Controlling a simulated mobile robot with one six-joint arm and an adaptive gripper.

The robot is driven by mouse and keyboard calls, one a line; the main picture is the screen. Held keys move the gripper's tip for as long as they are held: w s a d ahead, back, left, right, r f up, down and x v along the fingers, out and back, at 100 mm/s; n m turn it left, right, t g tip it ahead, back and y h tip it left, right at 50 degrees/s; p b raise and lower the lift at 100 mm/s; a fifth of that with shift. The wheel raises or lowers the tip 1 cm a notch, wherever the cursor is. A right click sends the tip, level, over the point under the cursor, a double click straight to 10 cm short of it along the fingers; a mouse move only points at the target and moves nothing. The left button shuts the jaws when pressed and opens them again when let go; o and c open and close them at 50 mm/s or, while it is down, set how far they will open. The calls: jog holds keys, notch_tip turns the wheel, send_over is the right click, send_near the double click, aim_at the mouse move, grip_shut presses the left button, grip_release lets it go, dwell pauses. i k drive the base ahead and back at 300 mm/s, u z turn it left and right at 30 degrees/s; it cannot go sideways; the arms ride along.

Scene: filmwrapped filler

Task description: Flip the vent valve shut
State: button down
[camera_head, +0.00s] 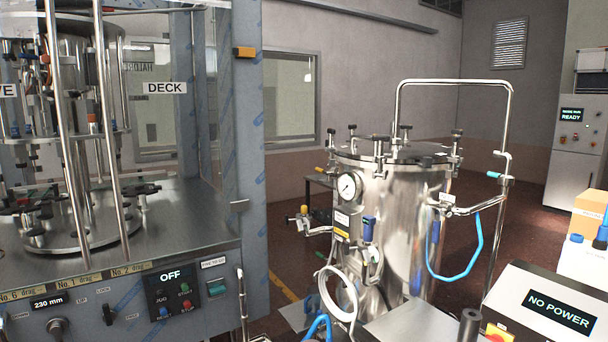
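A shiny steel pressure vessel (408,230) stands right of the middle, with a round gauge (348,186) on its front left. Several small valves sit on it, and I cannot read which is the vent valve. One has a blue upright handle (368,229) on the front, below and right of the gauge. One side fitting on the left has a yellow end (304,209). A small blue lever (494,175) shows on the pipe at the right, near a white tag (447,198). Whether any valve is open or shut cannot be told. My gripper is not in view.
A filling machine (150,240) with a panel reading OFF (170,276) fills the left. A white hose (345,290) and a blue hose (470,272) hang at the vessel. A box reading NO POWER (550,310) stands at the front right. Floor shows behind the vessel.

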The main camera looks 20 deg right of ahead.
aim_at(317, 169)
jog(key=u, duration=0.25)
jog(key=i, duration=1.05)
jog(key=z, duration=0.3)
